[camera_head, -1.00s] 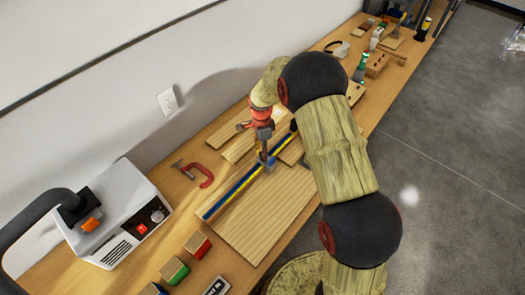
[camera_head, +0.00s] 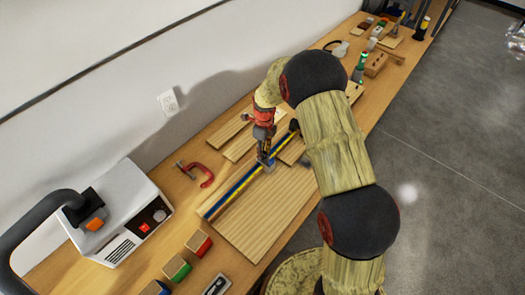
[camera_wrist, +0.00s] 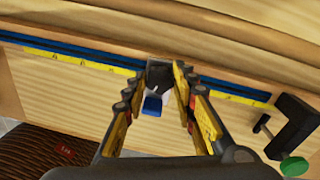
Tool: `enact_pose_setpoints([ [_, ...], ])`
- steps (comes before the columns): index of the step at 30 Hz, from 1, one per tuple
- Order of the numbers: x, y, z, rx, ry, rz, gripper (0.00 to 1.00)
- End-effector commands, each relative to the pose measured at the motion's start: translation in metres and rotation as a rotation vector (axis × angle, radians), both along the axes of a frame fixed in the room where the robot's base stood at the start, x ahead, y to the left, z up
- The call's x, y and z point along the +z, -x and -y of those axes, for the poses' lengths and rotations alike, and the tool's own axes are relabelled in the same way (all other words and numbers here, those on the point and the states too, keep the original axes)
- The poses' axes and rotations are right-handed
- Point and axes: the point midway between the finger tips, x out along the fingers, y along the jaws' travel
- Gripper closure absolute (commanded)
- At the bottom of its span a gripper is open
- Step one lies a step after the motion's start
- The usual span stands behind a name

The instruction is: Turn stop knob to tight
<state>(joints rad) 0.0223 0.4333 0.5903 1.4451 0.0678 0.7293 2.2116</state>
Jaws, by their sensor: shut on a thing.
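The stop knob (camera_wrist: 159,77) is a dark knob on a small pale stop with a blue part (camera_wrist: 152,105), set at the blue fence with yellow measuring tape (camera_wrist: 75,62). In the wrist view my gripper (camera_wrist: 161,84) has its yellow and black fingers on either side of the knob, shut on it. In the head view my gripper (camera_head: 264,149) reaches down to the fence (camera_head: 236,189), over a wide wooden board (camera_head: 262,212). The knob itself is hidden there by the fingers. Any tight marking is too small to see.
A red C-clamp (camera_head: 204,176) lies left of the fence, and a white machine (camera_head: 118,205) stands nearer. Colored blocks (camera_head: 199,242) sit at the near end of the bench. In the wrist view a black clamp (camera_wrist: 294,124) is at the right.

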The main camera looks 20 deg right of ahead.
Motion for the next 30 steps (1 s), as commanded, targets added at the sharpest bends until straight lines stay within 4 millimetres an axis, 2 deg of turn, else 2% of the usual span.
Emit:
enact_pose_setpoints([
  [17, 0.0001, -0.0009, 0.0000, -0.029, 0.000, 0.003, 0.98],
  [18, 0.0001, -0.0009, 0.0000, -0.029, 0.000, 0.003, 0.70],
  [27, 0.0002, -0.0004, 0.0001, -0.028, 0.000, 0.001, 0.54],
  [30, 0.0001, -0.0003, 0.0001, -0.028, 0.000, 0.001, 0.54],
])
